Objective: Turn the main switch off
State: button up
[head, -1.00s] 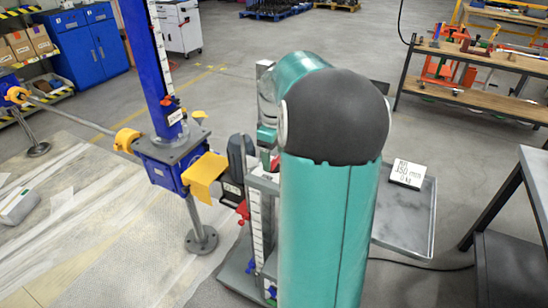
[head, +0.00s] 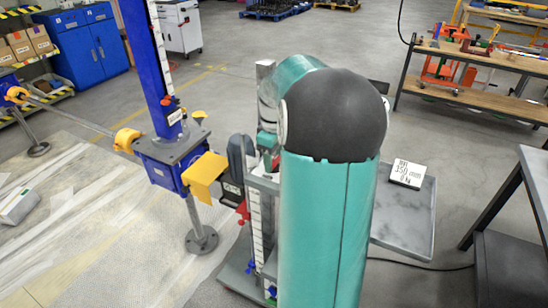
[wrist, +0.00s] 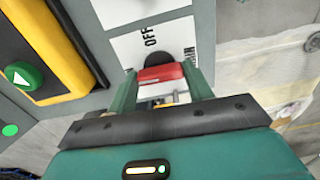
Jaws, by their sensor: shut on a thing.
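The main switch's red handle (wrist: 160,73) shows in the wrist view, in front of a dark round base on a white plate. The plate (wrist: 128,48) carries the word OFF and, at its right edge, a partly hidden word. My gripper (wrist: 161,76) has its two teal fingers on either side of the red handle and is shut on it. The red handle lies across the picture between the fingertips. Which setting the switch points to cannot be told. In the head view my arm hides the switch and the gripper.
A green button (wrist: 23,75) sits on a yellow and black panel left of the switch. In the head view a blue screw jack (head: 163,150) stands left of my arm. A grey tray with a display card (head: 407,173) is at the right.

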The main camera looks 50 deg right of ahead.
jog(key=m, duration=0.4)
jog(key=shift+w+m, duration=0.1)
jog(key=shift+m, duration=0.3)
jog(key=m, duration=0.4)
jog(key=shift+m, duration=0.3)
jog(key=m, duration=0.4)
jog(key=shift+m, duration=2.1)
jog(key=o, duration=1)
